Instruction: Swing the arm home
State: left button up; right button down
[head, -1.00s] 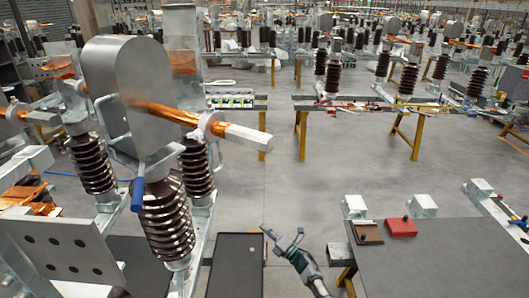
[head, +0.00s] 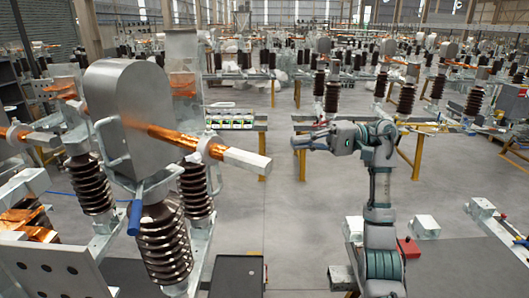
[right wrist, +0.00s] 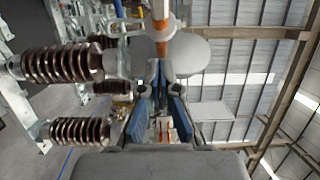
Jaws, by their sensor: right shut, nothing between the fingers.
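The isolator stands at the left in the head view, with a copper arm (head: 172,136) ending in a grey square bar (head: 247,160). The arm passes by a tall rounded grey housing (head: 125,110) above brown ribbed insulators (head: 165,240). A blue handle (head: 135,216) hangs below the housing. My right gripper (head: 297,142) is raised right of the bar's end, pointing left, shut and empty, apart from the bar. In the right wrist view its blue-padded fingers (right wrist: 158,82) point toward the grey housing (right wrist: 185,55) and the copper arm (right wrist: 161,12). My left gripper is not in view.
A dark panel (head: 236,275) lies at the bottom centre. Benches with more isolators fill the back. The floor (head: 285,215) between is clear.

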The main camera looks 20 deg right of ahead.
jog(key=s+a, duration=0.1)
jog(key=a, duration=0.9)
jog(key=shift+p, duration=0.4)
jog(key=shift+s, duration=0.1)
